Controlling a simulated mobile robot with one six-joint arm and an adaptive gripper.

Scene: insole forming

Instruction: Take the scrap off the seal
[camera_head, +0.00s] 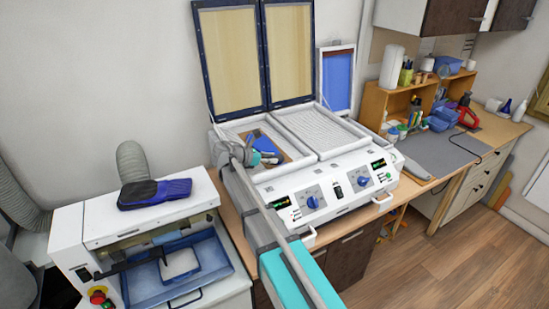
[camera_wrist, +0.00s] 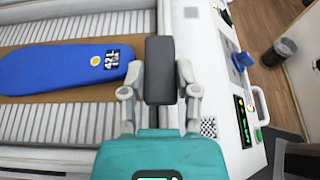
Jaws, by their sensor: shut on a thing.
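A dark grey block (camera_wrist: 159,72), which looks like the scrap, sits between the fingers of my gripper (camera_wrist: 159,82) in the wrist view. The fingers are shut on its sides. In the head view my gripper (camera_head: 268,158) is over the left bed of the white press (camera_head: 335,198), and the block is not clear there. A blue insole (camera_wrist: 60,68) with a yellow dot and a label lies on a brown board, left of the block.
The press's two framed lids (camera_head: 234,55) stand open behind the beds. The right bed (camera_head: 318,134) is clear. A white machine (camera_head: 150,217) with a dark blue shoe-shaped item (camera_head: 154,193) on top stands at left. A cluttered workbench (camera_head: 475,135) is at right.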

